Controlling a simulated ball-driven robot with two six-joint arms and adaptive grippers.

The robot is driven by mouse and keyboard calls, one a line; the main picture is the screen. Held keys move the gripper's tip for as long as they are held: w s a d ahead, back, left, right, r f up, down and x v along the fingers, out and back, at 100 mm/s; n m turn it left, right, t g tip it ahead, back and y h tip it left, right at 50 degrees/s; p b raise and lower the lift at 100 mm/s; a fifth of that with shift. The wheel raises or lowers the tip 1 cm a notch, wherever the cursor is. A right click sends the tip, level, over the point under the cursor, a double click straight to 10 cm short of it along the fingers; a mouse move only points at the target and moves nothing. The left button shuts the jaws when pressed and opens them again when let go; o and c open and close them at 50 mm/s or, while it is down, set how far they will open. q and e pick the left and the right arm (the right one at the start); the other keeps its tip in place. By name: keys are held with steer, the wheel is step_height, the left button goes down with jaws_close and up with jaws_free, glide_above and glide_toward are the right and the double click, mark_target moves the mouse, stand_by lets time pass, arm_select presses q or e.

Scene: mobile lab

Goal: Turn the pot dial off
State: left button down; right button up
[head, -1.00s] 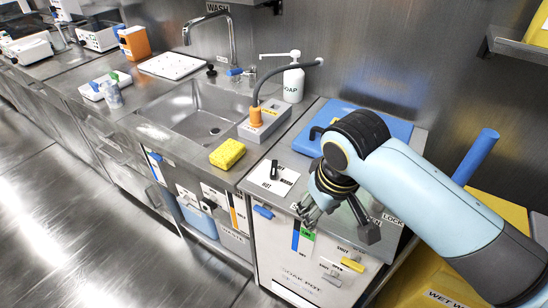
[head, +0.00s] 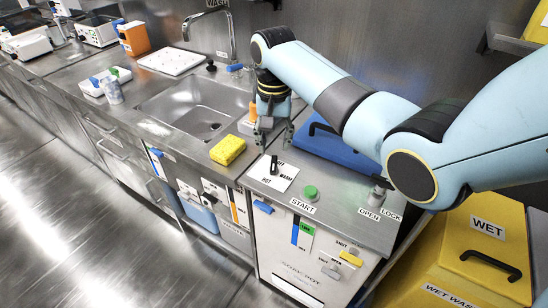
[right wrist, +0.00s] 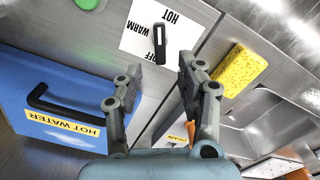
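The pot dial (head: 274,165) is a black bar-shaped knob standing on a white plate marked HOT and WARM, on the steel counter. In the right wrist view the dial (right wrist: 159,41) shows a white stripe, with OFF, WARM and HOT printed around it. I cannot tell for sure which mark it points to. My right gripper (head: 275,141) is above the dial with its fingers spread. In the right wrist view my right gripper (right wrist: 160,77) is open and empty, with the dial beyond the gap between its fingertips. My left gripper is not in view.
A green START button (head: 310,192) and a blue lid (head: 340,148) marked HOT WATER in the wrist view are near the dial. A yellow sponge (head: 228,151) lies by the sink (head: 190,105). Yellow WET bins (head: 470,265) stand at the right.

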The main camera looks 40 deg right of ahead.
mark_target(274, 161)
step_height(274, 161, down, 6)
steer(key=shift+b, duration=0.35)
jaws_close()
